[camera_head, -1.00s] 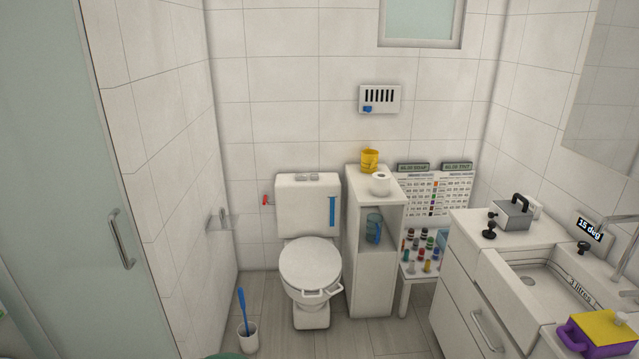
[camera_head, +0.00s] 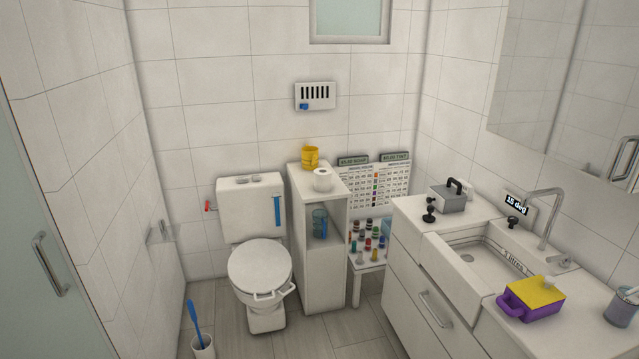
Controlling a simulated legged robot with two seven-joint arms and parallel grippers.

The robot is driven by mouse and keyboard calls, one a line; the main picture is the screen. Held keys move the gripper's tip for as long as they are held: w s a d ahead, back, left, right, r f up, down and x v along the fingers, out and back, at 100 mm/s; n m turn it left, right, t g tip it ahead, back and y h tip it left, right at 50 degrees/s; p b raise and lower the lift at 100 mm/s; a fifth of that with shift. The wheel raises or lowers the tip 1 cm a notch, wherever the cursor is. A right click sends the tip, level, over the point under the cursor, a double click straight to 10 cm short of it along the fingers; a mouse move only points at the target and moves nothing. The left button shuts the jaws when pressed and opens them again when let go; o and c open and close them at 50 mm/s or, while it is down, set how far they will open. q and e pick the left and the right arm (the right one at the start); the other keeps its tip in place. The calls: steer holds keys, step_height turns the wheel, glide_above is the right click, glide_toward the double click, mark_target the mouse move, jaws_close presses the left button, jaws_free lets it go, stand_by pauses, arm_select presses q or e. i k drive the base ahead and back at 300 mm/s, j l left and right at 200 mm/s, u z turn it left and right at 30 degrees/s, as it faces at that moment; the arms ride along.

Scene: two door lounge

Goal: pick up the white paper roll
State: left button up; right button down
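The white paper roll (camera_head: 322,180) stands upright on top of a narrow white cabinet (camera_head: 322,260), near its front edge. Its dark core hole faces up. A yellow cup (camera_head: 310,157) stands just behind it and to its left. The roll is some distance ahead of me, and nothing touches it from my side. Neither of my grippers shows in the view.
The sink counter (camera_head: 400,215) fills the right side. Some floor between is clear.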

mark_target(322, 177)
steer(key=i+u, duration=0.15)
steer(key=i, duration=0.3)
steer(key=i+l+u, duration=0.15)
steer(key=i, duration=0.25)
steer(key=i+l+u, duration=0.15)
steer(key=i, duration=0.3)
steer(key=i+l+u, duration=0.1)
steer(key=i+l, duration=0.2)
steer(key=i+l+u, duration=0.1)
steer(key=i, duration=0.3)
steer(key=i+l+u, duration=0.1)
steer(key=i, duration=0.35)
steer(key=i+l+u, duration=0.1)
steer(key=i+l, duration=0.2)
steer(key=i+l+u, duration=0.1)
steer(key=i+l, duration=0.15)
steer(key=i, duration=0.25)
